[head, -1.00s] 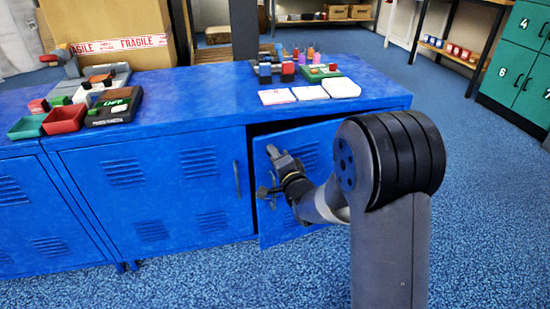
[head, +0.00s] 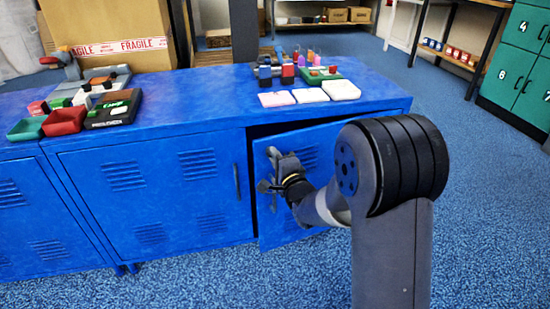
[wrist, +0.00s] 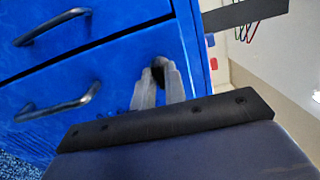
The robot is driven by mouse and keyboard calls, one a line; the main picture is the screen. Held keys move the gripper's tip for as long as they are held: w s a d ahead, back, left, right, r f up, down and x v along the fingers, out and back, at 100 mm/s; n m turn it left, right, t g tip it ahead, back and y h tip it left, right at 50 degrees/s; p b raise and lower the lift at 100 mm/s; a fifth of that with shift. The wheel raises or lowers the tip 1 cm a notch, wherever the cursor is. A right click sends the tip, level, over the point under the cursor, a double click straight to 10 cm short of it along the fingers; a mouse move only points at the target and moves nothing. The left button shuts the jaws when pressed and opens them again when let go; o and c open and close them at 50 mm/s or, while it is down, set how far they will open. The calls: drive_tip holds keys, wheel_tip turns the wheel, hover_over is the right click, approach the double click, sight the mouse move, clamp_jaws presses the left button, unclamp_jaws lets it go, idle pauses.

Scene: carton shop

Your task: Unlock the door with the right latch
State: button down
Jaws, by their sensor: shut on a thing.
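The blue cabinet has a left door (head: 150,195) and a right door (head: 318,140), each with a bar handle. The right door stands a little ajar, with a dark gap along its top. My gripper (head: 275,162) is at the right door's upper left part, above its handle. In the wrist view my gripper (wrist: 158,82) is shut around a small dark piece (wrist: 157,72), seemingly the latch, mostly hidden between the fingers. The gripped door's handle (wrist: 58,104) and the other door's handle (wrist: 55,26) show at the left.
The cabinet top (head: 200,105) bears trays, small blocks and white pads. A large carton (head: 105,35) stands behind at the left. Green lockers (head: 520,70) stand at the far right. The blue carpet in front of and right of the cabinet is clear.

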drive_tip(key=c, duration=1.5)
unclamp_jaws()
drive_tip(key=shift+c, duration=0.2)
drive_tip(key=p+v, duration=0.2)
drive_tip(key=v, duration=0.8)
drive_tip(key=shift+s+d, duration=0.2)
drive_tip(key=shift+s, duration=0.15)
drive_tip(key=shift+w, duration=0.1)
drive_tip(key=b+x, duration=0.2)
drive_tip(key=x, duration=0.8)
drive_tip(key=shift+w+a, duration=0.2)
drive_tip(key=shift+w, duration=0.05)
